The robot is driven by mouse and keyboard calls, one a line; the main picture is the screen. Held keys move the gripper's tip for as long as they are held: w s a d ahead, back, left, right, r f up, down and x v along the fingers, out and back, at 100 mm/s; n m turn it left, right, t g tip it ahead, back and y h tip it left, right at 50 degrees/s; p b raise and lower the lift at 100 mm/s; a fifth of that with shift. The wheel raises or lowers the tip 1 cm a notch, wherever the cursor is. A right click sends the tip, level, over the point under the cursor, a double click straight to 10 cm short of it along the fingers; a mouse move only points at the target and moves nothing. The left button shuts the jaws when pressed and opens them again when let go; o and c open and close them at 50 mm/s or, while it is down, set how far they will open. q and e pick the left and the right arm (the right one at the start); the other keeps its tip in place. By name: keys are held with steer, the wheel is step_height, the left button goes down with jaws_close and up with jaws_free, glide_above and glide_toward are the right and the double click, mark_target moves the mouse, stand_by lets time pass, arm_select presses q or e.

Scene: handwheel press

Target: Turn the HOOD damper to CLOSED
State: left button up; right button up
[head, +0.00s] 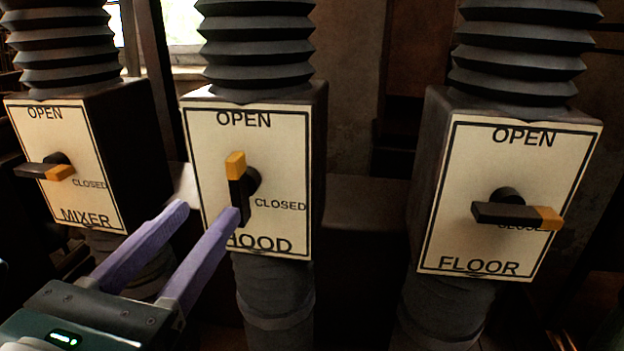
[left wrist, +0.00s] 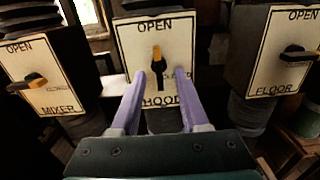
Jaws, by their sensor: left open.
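The HOOD damper box (head: 282,150) stands in the middle of the head view, with OPEN at the top of its plate and CLOSED at the right. Its handle (head: 237,178) is black with a yellow tip and stands upright, the tip pointing up at OPEN. My left gripper (head: 212,212) is open, its two purple fingers reaching toward the lower part of the HOOD plate. In the left wrist view the handle (left wrist: 158,66) shows above and between the fingertips (left wrist: 158,76), with nothing held. I cannot tell whether a finger touches the handle. My right gripper is not in view.
The MIXER damper box (head: 75,135) is at the left, its yellow-tipped handle lying sideways. The FLOOR damper box (head: 505,165) is at the right, its handle lying sideways with the tip at CLOSED. Ribbed black ducts (head: 258,45) rise above the boxes. Open gaps separate the boxes.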

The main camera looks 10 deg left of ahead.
mark_target(232, 181)
arm_select(q)
steer(key=w+p, duration=0.1)
steer(key=w, duration=0.8)
steer(key=shift+a+f+p, duration=0.1)
steer(key=shift+p, duration=0.25)
steer(key=shift+w, duration=0.5)
jaws_close()
steer(key=shift+f, duration=0.1)
